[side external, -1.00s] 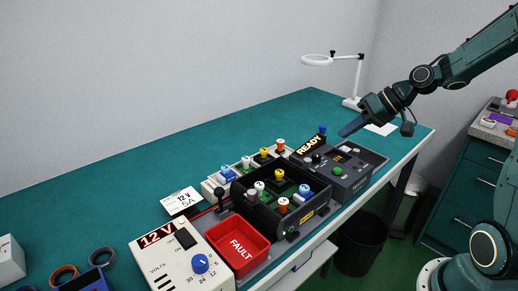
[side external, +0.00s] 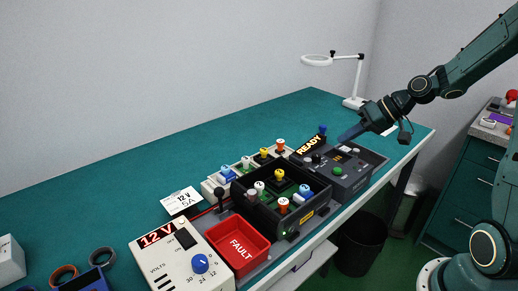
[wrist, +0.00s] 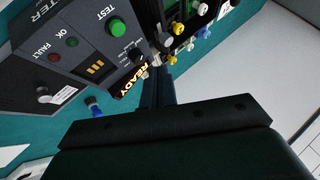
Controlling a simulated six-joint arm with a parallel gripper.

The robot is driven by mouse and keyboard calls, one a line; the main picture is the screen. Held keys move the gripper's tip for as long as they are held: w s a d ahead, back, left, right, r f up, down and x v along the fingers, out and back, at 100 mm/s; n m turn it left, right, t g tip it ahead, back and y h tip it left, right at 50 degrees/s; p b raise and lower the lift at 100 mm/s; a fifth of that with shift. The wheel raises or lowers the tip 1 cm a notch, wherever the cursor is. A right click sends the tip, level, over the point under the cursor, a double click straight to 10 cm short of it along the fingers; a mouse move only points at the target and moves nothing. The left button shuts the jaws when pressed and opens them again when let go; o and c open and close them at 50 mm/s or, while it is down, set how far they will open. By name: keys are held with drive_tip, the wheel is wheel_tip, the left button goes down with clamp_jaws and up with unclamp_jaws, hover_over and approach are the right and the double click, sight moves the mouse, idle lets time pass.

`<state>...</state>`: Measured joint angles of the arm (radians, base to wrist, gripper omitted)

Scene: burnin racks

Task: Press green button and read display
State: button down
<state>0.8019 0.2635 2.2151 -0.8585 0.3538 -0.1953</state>
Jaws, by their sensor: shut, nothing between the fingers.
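The green button (side external: 337,172) sits on the sloped face of the dark grey tester box (side external: 353,183). In the wrist view the green button (wrist: 118,27) is marked TEST and stands beside a black knob. The display (side external: 309,145) stands at the tester's back edge and reads READY; it also shows in the wrist view (wrist: 133,81). My gripper (side external: 341,139) is shut and empty, its fingers pointing down-left above the back part of the tester, apart from the button. In the wrist view my gripper (wrist: 157,75) points toward the display's end.
A black rack (side external: 272,217) with several coloured knobs adjoins the tester. A red FAULT bin (side external: 237,247) and a power supply (side external: 183,259) reading 12 V stand in front-left. A magnifier lamp (side external: 354,101) stands behind. The teal bench (side external: 130,210) is clear along its back.

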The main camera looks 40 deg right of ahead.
drive_tip(key=shift+f, duration=3.4)
drive_tip(key=shift+f, duration=0.9)
idle(0.5)
drive_tip(key=shift+r, duration=0.9)
drive_tip(key=shift+r, duration=0.1)
drive_tip(key=shift+r, duration=2.4)
